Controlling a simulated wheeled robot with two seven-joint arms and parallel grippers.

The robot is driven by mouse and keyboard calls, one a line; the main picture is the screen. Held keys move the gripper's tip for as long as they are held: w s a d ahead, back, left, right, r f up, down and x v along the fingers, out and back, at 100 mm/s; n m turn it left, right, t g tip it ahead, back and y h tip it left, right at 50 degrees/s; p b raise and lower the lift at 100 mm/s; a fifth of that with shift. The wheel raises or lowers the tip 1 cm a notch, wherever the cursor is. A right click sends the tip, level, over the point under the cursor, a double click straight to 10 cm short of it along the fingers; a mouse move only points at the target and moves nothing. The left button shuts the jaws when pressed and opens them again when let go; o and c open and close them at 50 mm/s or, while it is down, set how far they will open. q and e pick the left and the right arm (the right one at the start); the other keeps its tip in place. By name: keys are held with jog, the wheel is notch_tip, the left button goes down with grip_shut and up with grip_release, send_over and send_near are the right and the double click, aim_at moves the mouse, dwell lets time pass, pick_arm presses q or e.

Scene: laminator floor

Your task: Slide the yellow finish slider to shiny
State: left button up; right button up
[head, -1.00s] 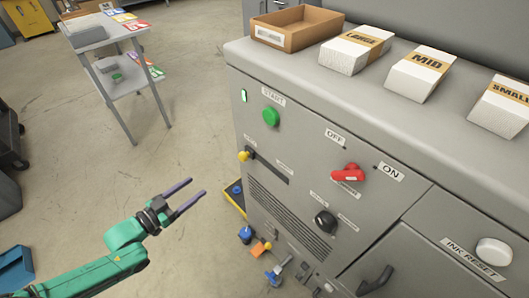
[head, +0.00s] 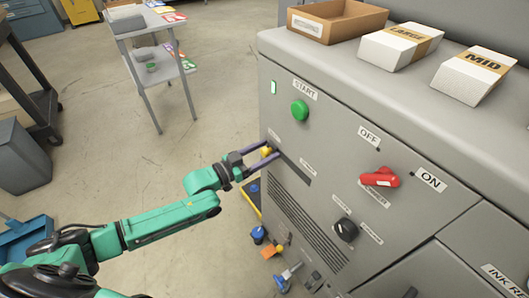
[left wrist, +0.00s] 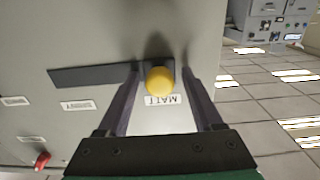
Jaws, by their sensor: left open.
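The yellow finish slider knob (head: 266,152) sits at the left end of a dark slot (head: 293,167) in the grey machine's front. In the left wrist view the knob (left wrist: 160,80) is beside the upside-down MATT label (left wrist: 162,100). The slot (left wrist: 95,77) runs left there, towards the upside-down SHINY label (left wrist: 77,105). My left gripper (head: 271,150) is open, with its purple fingers on either side of the knob. In the left wrist view a gap shows between the knob and each finger. My right gripper is out of view.
A green START button (head: 300,109) is above the slot. A red OFF/ON switch (head: 380,178) and a black knob (head: 345,229) are to the right. An open cardboard box (head: 338,20) and white packs stand on top. A grey side table (head: 140,28) stands behind left.

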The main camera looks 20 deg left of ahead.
pick_arm(q)
grip_shut()
dwell(1.4)
